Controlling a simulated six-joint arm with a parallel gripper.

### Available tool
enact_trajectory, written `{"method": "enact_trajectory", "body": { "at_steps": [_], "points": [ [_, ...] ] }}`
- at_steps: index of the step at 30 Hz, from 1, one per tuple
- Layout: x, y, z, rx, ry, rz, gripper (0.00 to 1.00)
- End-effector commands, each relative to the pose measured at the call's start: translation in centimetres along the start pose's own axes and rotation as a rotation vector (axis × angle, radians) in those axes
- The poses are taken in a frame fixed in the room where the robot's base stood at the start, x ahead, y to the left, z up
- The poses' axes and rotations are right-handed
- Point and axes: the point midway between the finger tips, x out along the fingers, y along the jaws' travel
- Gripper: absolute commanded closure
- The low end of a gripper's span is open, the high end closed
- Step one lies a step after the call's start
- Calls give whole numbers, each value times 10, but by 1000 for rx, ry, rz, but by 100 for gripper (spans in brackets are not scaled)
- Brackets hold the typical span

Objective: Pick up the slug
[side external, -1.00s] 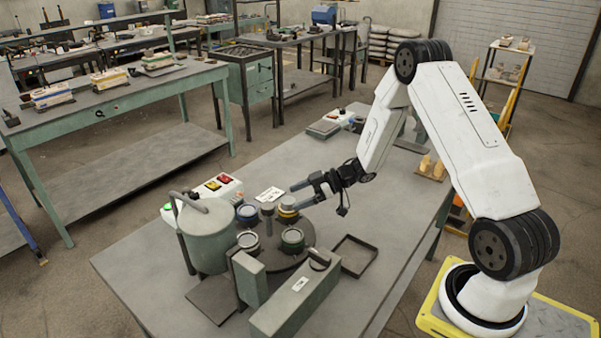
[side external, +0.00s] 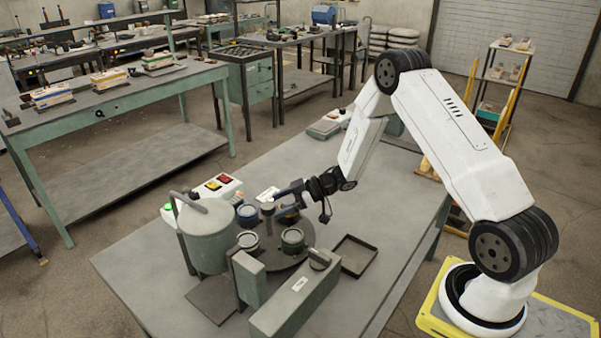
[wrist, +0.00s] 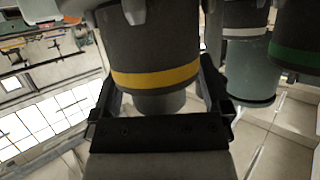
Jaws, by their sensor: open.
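A short grey cylinder (wrist: 162,102), which looks like the slug, sticks out of a dark yellow-banded cup (wrist: 155,76) in the wrist view, which seems upside down. My gripper (wrist: 160,80) is open, one finger on each side of the cylinder and the cup's rim end. I cannot tell whether either finger touches. In the side view my gripper (side external: 286,196) is over the back right of the round turntable (side external: 272,258), at the yellow-banded cup (side external: 290,217). It hides most of that cup and the cylinder.
Blue (side external: 247,214), white (side external: 247,242) and green (side external: 292,239) banded cups share the turntable around a central post (side external: 267,209). A green tank (side external: 207,238) stands left. Green blocks (side external: 292,303) stand in front. An empty square tray (side external: 343,263) lies right, with clear tabletop beyond.

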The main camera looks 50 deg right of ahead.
Motion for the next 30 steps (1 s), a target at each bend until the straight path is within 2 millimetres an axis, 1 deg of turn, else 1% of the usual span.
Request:
{"method": "enact_trajectory", "body": {
  "at_steps": [7, 8, 9, 11, 12, 14, 15, 16, 17, 25, 30],
  "points": [
    [0, 0, 0, 0, 0, 0, 2],
    [0, 0, 0, 0, 0, 0, 11],
    [0, 0, 0, 0, 0, 0, 24],
    [0, 0, 0, 0, 0, 0, 43],
    [0, 0, 0, 0, 0, 0, 55],
    [0, 0, 0, 0, 0, 0, 75],
    [0, 0, 0, 0, 0, 0, 87],
    [0, 0, 0, 0, 0, 0, 97],
    [0, 0, 0, 0, 0, 0, 100],
    [0, 0, -1, -1, 1, 0, 100],
    [-2, 0, -5, -2, 1, 0, 100]
  ]
}}
